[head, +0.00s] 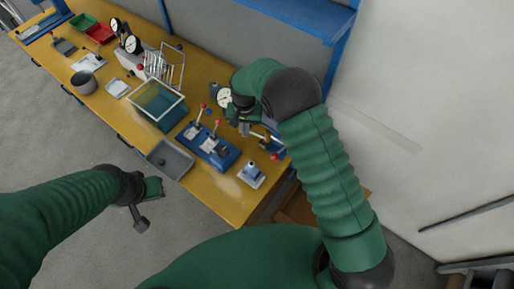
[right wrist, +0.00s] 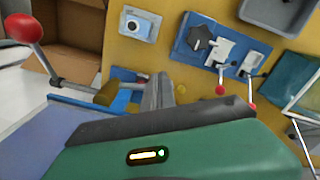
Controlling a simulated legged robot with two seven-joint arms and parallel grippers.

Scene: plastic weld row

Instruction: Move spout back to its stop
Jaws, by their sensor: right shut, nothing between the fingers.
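A blue fixture (right wrist: 125,100) with a brass-coloured part (right wrist: 107,94) and a metal rod ending in a red ball (right wrist: 22,28) shows in the right wrist view. The red ball (head: 276,156) also shows at the table's right end in the head view. I cannot tell for sure which part is the spout. My right gripper (right wrist: 160,90) is shut and empty, close beside the fixture; I cannot tell whether it touches. It also shows in the head view (head: 246,127), where my arm hides part of the fixture. My left gripper (head: 146,204) hangs off the table's front edge, its jaws unclear.
A blue plate with levers (head: 222,158), a small white-and-blue block (head: 251,174), a grey tray (head: 170,160) and a teal wire-framed bin (head: 158,107) stand on the yellow table. A cardboard box (right wrist: 75,35) lies beyond its end. A blue shelf (head: 305,18) overhangs behind.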

